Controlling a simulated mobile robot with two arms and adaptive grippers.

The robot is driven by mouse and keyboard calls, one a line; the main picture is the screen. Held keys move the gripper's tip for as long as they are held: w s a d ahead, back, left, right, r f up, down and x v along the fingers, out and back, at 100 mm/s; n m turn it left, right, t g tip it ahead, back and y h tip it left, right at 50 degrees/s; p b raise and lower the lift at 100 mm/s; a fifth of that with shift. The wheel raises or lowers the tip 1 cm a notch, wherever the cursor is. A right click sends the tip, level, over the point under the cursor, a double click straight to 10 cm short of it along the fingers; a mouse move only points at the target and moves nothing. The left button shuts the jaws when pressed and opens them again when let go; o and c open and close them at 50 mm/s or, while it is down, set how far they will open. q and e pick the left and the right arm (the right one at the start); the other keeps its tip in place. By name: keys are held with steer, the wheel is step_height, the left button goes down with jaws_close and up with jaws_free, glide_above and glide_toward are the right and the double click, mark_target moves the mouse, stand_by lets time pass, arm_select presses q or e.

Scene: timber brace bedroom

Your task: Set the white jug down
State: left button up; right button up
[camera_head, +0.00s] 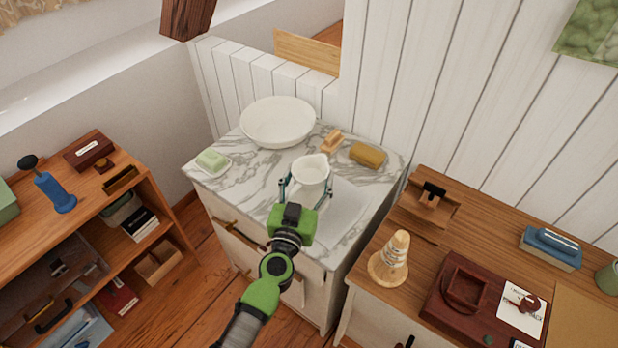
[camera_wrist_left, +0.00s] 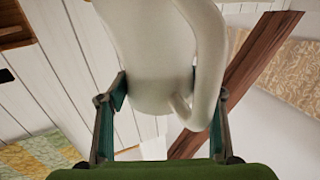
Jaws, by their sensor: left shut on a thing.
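The white jug (camera_head: 311,170) is over the front part of the marble-topped washstand (camera_head: 230,182) in the head view. My left gripper (camera_head: 308,188) is shut on the jug, one finger on each side of it. In the left wrist view the jug (camera_wrist_left: 155,60) fills the upper middle, its handle toward the right, between the fingertips of my left gripper (camera_wrist_left: 160,92). The jug looks upright in the head view. I cannot tell whether its base touches the marble. My right gripper is in neither view.
A white basin (camera_head: 278,122) stands behind the jug. A green soap on a dish (camera_head: 212,162) is at the left, a tan block (camera_head: 331,141) and a yellow-brown sponge-like piece (camera_head: 367,155) behind right. A wooden desk (camera_head: 440,238) stands at the right.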

arm_select(q)
steer(key=shift+s+f, duration=0.25)
steer(key=shift+f, duration=0.55)
steer(key=o, duration=2.1)
steer(key=shift+f, duration=0.2)
steer(key=shift+w, duration=0.2)
steer(key=shift+r, duration=0.6)
steer(key=shift+r+p, duration=0.4)
steer(key=shift+r, duration=0.15)
steer(key=v, duration=1.2)
steer(key=shift+b, duration=0.35)
